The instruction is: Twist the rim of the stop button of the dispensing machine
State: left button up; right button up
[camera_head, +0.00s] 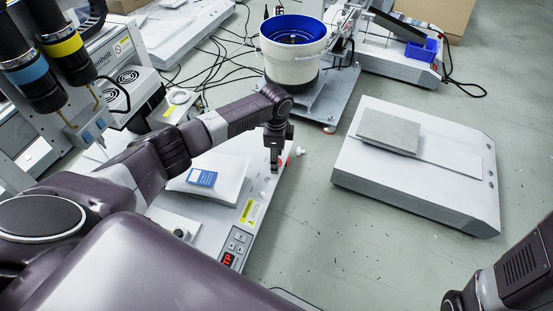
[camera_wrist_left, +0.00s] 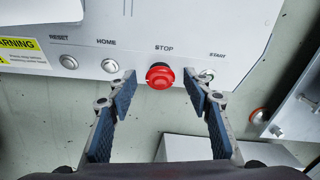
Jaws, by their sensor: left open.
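The red stop button (camera_wrist_left: 160,77) shows in the left wrist view on the edge of the pale dispensing machine (camera_wrist_left: 185,20), below the STOP label. My left gripper (camera_wrist_left: 161,88) is open, with one blue-padded finger on each side of the button and a gap to it on both sides. I cannot tell whether the fingertips are level with the rim. In the head view my left gripper (camera_head: 274,168) points down at the machine's far end (camera_head: 236,165) and mostly hides the button.
RESET (camera_wrist_left: 69,62) and HOME (camera_wrist_left: 110,66) buttons are left of the stop button. The START button (camera_wrist_left: 207,74) is close by the right finger. A white bucket with a blue inside (camera_head: 292,60) stands behind. A flat white device (camera_head: 420,165) is at the right, with clear floor between.

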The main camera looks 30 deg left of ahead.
pick_arm(q)
jog(key=shift+c, duration=0.2)
jog(key=c, duration=1.1)
